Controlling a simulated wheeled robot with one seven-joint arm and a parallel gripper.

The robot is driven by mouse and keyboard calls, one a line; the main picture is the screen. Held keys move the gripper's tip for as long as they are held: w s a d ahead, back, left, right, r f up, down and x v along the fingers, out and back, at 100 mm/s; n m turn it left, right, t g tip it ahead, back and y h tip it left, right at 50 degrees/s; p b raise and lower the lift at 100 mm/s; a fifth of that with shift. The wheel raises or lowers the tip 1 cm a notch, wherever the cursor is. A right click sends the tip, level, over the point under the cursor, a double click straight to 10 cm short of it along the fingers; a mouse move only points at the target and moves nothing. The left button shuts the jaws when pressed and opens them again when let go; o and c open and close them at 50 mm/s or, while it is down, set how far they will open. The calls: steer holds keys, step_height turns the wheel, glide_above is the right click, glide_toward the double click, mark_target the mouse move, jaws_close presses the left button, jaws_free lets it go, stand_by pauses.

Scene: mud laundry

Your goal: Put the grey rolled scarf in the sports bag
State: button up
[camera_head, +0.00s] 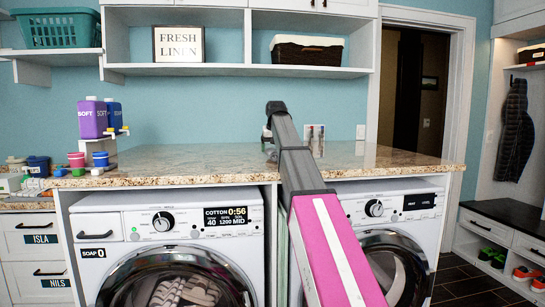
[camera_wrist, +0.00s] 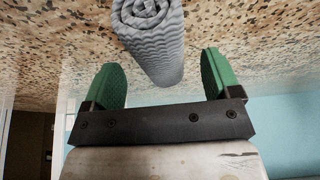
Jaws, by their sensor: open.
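The grey rolled scarf (camera_wrist: 155,42) lies on the speckled stone countertop (camera_wrist: 55,45) in the wrist view, its spiral end at the top edge of the picture. My gripper (camera_wrist: 161,68) has two green fingers spread wide apart. The near part of the scarf shows between and beyond the fingers, and I see no finger touching it. In the head view my arm hides the scarf and most of the gripper. I see no sports bag in either view.
The countertop (camera_head: 390,163) is largely clear to the right of my arm. At its left stand a purple SOFT bottle (camera_head: 93,119), a blue bottle and small cups. Two washers (camera_head: 165,245) sit below. A shelf (camera_head: 230,70) with a sign and a basket (camera_head: 306,52) hangs above.

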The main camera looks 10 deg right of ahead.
steer(key=x, duration=0.2)
steer(key=shift+w+f, duration=0.15)
steer(key=shift+f, duration=0.1)
steer(key=c, duration=1.1)
steer(key=shift+r, duration=0.1)
